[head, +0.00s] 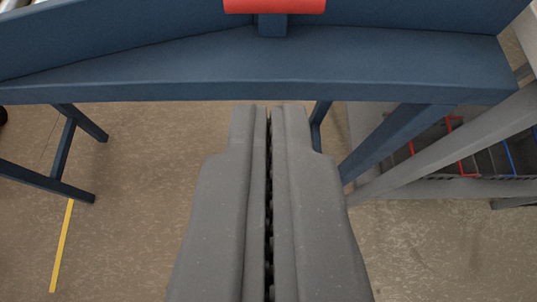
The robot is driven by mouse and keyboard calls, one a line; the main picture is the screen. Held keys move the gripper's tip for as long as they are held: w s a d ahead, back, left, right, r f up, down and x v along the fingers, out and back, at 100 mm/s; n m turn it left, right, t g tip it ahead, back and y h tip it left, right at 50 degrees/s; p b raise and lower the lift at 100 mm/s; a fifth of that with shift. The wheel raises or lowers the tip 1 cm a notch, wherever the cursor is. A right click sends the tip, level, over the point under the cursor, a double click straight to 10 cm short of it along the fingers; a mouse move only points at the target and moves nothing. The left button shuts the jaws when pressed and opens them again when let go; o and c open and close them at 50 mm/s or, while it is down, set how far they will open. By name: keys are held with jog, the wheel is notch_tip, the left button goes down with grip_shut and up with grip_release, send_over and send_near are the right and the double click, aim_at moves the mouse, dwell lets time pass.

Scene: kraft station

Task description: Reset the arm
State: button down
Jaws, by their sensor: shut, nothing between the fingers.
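My gripper (270,112) reaches up from the bottom middle of the head view, its two grey fingers pressed together with only a thin dark seam between them. It is shut and empty. Its tips show just below the front edge of a blue bench (180,92) in the picture. I cannot tell how far the tips are from that edge.
A red part (274,5) on a blue post stands on the bench, cut off at the top. Blue legs (60,160) stand at left. A grey frame (440,140) with dark, red- and blue-edged compartments is at right. A yellow line (62,248) marks the open floor.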

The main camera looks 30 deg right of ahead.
jog(key=w+a+r+n, duration=0.1)
jog(key=w+a+r, duration=0.25)
jog(key=r, duration=0.55)
jog(key=w+a+r+t, duration=0.15)
jog(key=a+r, duration=0.25)
jog(key=r, duration=0.4)
jog(key=w+a+r+n, duration=0.1)
jog(key=w+a+r, duration=0.3)
jog(key=r, duration=0.5)
jog(key=s+a+r+t+y, duration=0.1)
jog(key=s+a+r+y, duration=0.1)
jog(key=a+r, duration=0.8)
jog(key=s+a+r+t+y, duration=0.1)
jog(key=s+a+r, duration=0.3)
jog(key=a+r, duration=0.6)
jog(key=shift+s+r+n+y, duration=0.25)
jog(key=shift+n+y, duration=0.15)
jog(key=shift+y, duration=0.1)
jog(key=shift+t, duration=0.25)
